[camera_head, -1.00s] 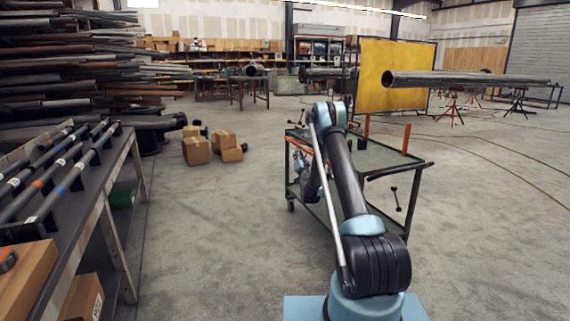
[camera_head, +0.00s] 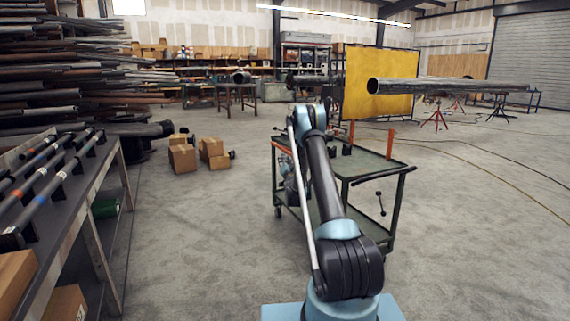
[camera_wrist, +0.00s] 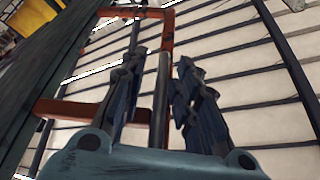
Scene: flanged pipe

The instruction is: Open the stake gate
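An orange frame shows in the wrist view, with a top bar (camera_wrist: 133,13) and a lower bar (camera_wrist: 90,111). A dark grey upright rod (camera_wrist: 161,95) runs close beside its right part. My gripper (camera_wrist: 160,75) has its two fingers apart, one on each side of this rod, with small gaps visible. Whether either finger touches it I cannot tell. My arm reaches over the cart's left part and hides my gripper there.
A dark lever or bar (camera_head: 380,203) hangs at the cart's right side. A workbench (camera_head: 85,185) with pipes stands at left, and cardboard boxes (camera_head: 183,157) lie on the floor. A large pipe (camera_head: 440,86) rests on stands behind. The floor at right is mostly clear, with cables.

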